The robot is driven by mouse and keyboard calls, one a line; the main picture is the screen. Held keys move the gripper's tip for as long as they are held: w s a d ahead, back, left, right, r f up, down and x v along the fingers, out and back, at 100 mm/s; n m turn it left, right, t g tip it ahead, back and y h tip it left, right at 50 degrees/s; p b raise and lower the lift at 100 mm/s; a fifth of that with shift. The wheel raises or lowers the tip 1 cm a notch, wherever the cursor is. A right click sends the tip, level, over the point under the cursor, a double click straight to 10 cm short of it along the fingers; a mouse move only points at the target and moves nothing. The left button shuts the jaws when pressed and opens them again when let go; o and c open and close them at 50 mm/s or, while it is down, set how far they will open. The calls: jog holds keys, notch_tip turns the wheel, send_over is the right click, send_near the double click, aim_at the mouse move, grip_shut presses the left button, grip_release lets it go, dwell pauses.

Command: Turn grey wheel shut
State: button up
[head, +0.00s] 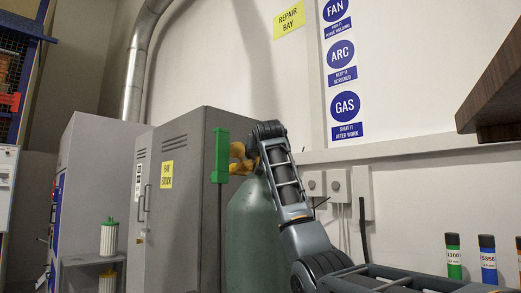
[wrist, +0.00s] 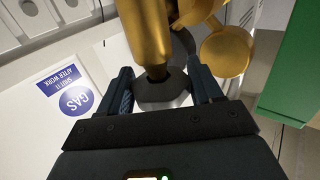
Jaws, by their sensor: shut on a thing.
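A green gas cylinder (head: 250,225) stands upright in the middle of the head view, with a brass valve (head: 240,158) on top. In the wrist view the brass valve body (wrist: 148,35) ends in a dark stem with a grey wheel (wrist: 163,95) on it. My gripper (wrist: 162,88) has one finger on each side of the grey wheel and is shut on it. In the head view my gripper (head: 264,138) is at the valve, and the wheel is hidden there.
A green block on a thin post (head: 220,155) stands just left of the valve and shows close at the right of the wrist view (wrist: 292,65). A grey cabinet (head: 185,210) is behind left. A brown shelf (head: 495,85) juts in at upper right.

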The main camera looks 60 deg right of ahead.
jog(key=o, duration=1)
jog(key=shift+c, duration=0.2)
jog(key=b+v, duration=0.2)
jog(key=v, duration=0.5)
jog(key=shift+s+a, duration=0.25)
jog(key=shift+a, duration=0.05)
jog(key=shift+f, duration=0.1)
